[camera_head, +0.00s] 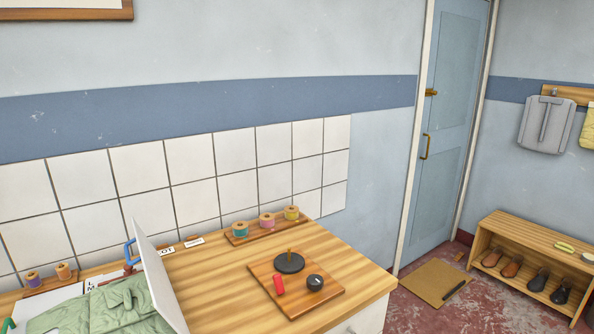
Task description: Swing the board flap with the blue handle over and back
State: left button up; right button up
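A white board flap (158,272) stands raised and slightly tilted at the lower left, above the wooden counter. A blue handle (130,251) shows at its left side, partly hidden behind the flap. A red part (131,268) shows just below the handle. A folded green cloth (98,311) lies on a white surface to the left of the flap. Neither of my grippers is in view.
The wooden counter (215,290) carries a square board (258,270) with a red piece, a black knob and a dark disc. Spool trays (245,237) stand along the tiled wall. A door (452,130) and shoe rack (535,245) are at the right.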

aim_at(165, 299)
jog(key=k+j+u, duration=0.1)
jog(key=k+j, duration=0.65)
